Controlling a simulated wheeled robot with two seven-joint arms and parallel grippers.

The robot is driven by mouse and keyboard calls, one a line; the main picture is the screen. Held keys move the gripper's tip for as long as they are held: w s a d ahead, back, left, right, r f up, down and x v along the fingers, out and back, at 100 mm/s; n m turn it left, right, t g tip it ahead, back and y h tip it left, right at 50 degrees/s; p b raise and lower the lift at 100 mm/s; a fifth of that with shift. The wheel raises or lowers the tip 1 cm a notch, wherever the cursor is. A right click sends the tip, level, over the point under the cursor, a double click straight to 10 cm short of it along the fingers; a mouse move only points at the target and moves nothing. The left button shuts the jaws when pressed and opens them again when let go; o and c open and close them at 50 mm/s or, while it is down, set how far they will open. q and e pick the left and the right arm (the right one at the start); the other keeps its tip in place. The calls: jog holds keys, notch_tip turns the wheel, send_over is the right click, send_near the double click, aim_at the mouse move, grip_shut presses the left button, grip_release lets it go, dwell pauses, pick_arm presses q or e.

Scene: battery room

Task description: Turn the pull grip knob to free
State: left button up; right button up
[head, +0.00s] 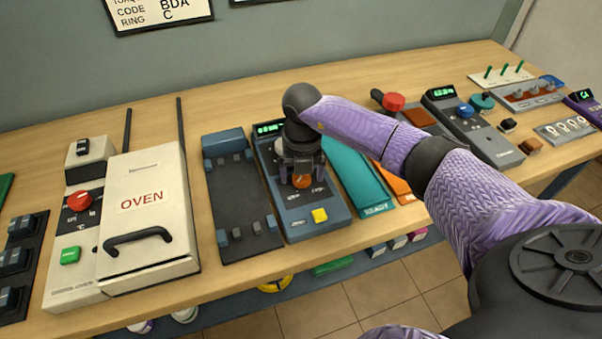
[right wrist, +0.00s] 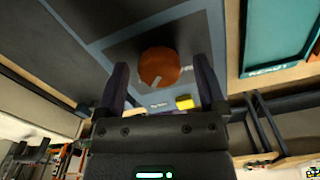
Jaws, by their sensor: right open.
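The orange round knob (head: 301,181) sits on a dark blue-grey device (head: 307,228) with a green display at its top and a yellow button (head: 320,215) at its lower right. My right gripper (head: 300,172) is over the knob, pointing down. In the right wrist view the orange knob (right wrist: 159,66) shows a pale pointer mark on its lower edge. The fingers of my right gripper (right wrist: 166,85) are open, one on each side of the knob, apart from it in the picture. Whether they reach its height I cannot tell. Label text is too small to read. My left gripper is not in view.
A dark tray (head: 240,190) with small blocks lies left of the device, then a white OVEN box (head: 148,221). A teal panel (head: 358,180) lies close on the right. Another grey device (head: 475,130) with a blue knob stands further right.

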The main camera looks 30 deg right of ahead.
jog(key=shift+c, duration=0.6)
grip_shut()
jog(key=n, duration=0.4)
jog(key=shift+n, duration=0.3)
jog(key=n, duration=0.4)
jog(key=shift+n, duration=0.3)
jog(key=n+b, duration=0.1)
jog(key=n, duration=0.4)
jog(key=shift+a+n+b, duration=0.1)
jog(key=shift+n+b, duration=0.25)
jog(key=shift+n, duration=1.55)
